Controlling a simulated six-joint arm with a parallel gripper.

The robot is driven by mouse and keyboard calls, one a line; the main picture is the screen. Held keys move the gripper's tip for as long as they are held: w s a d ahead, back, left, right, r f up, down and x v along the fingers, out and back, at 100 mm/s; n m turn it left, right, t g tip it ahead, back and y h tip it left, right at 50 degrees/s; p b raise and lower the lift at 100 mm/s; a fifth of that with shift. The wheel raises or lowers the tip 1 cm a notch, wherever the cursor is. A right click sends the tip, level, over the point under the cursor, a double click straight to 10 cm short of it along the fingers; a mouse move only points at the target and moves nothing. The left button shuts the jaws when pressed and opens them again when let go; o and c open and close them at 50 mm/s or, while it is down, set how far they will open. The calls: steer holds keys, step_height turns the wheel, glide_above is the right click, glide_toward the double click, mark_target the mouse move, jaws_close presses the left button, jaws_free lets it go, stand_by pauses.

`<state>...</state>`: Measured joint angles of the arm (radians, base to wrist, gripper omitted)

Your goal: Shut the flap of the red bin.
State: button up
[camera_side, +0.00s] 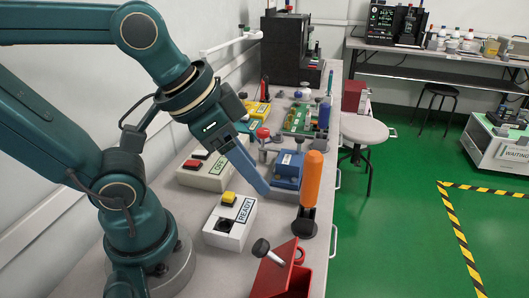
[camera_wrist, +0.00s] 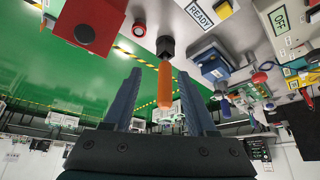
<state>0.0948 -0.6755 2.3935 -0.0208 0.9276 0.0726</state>
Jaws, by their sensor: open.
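The red bin (camera_side: 298,287) is at the bottom of the side view, near the table's front edge. Its red flap (camera_side: 286,251) stands tilted up, with a dark knob (camera_side: 261,248) sticking out from it. In the wrist view the red bin (camera_wrist: 100,22) is at the top left, beyond and to the left of my fingers. My gripper (camera_side: 264,190) is above the table, up and left of the bin in the side view, and apart from it. In the wrist view my gripper (camera_wrist: 160,74) has its two blue fingers spread, with nothing held between them.
An orange upright handle (camera_side: 311,178) on a dark base stands between the bin and a blue device (camera_side: 288,170); in the wrist view it shows between my fingers. A READY box (camera_side: 231,222) and an OFF box (camera_side: 216,165) are to the left. More instruments fill the table's far end.

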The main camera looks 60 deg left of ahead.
steer(key=d+r+m+g+h, duration=0.1)
steer(key=d+m+h, duration=0.1)
steer(key=d+m, duration=0.35)
steer(key=m+g, duration=0.2)
glide_above(289, 270)
steer(key=s+a, duration=0.1)
steer(key=shift+s+a+f+h, duration=0.1)
steer(key=shift+s+f+h, duration=0.1)
steer(key=shift+h, duration=0.1)
steer(key=shift+t, duration=0.3)
steer(key=x, duration=0.5)
steer(key=shift+a+f, duration=0.1)
step_height(289, 270, up, 12)
steer(key=w+a+r+n+y, duration=0.1)
steer(key=w+a+n, duration=0.4)
steer(key=w, duration=0.8)
steer(key=w+a+n, duration=0.1)
steer(key=w+a, duration=0.3)
steer(key=a, duration=0.3)
steer(key=w+a+n+t+y, duration=0.1)
steer(key=w+a, duration=0.3)
steer(key=a, duration=0.4)
steer(key=shift+w, duration=0.3)
steer(key=shift+a+f, duration=0.1)
